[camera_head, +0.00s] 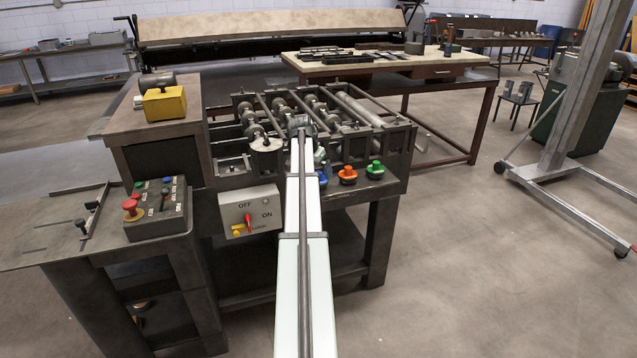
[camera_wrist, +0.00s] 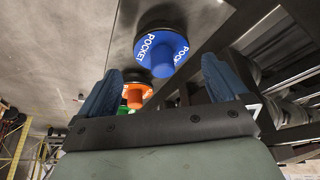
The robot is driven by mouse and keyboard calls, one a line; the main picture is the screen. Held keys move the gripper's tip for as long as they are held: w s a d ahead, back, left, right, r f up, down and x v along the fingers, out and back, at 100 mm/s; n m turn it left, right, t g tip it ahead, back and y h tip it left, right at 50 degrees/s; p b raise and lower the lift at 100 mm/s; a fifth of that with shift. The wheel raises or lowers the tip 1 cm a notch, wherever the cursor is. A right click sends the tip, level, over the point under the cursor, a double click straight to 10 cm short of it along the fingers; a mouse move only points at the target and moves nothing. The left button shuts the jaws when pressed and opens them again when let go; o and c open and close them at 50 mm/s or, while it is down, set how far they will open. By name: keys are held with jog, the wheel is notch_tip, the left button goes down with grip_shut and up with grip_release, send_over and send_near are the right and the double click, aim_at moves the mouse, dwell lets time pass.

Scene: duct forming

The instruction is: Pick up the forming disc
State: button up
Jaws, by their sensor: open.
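Three coloured forming discs with knobs sit along the right front ledge of the roller machine: a blue disc (camera_head: 323,179), an orange disc (camera_head: 347,176) and a green disc (camera_head: 375,170). In the wrist view the blue disc (camera_wrist: 160,46), marked "POCKET", is nearest, with its knob beyond and between my fingertips. The orange disc (camera_wrist: 131,95) and part of the green disc (camera_wrist: 125,110) show behind. My gripper (camera_wrist: 160,75) is open and empty, with dark blue finger pads. In the head view my arm hides most of my gripper and part of the blue disc.
The roller machine (camera_head: 398,160) has rollers and bars close beside the discs. A switch box (camera_head: 249,211) hangs on its front, left of my arm. A button box (camera_head: 158,208) and a yellow block (camera_head: 164,104) stand further left.

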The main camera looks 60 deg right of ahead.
jog(key=shift+x, duration=2.55)
jog(key=shift+w, duration=0.15)
jog(key=shift+c, duration=0.4)
jog(key=c, duration=1.2)
jog(key=shift+c, duration=0.2)
jog(key=shift+r, duration=0.1)
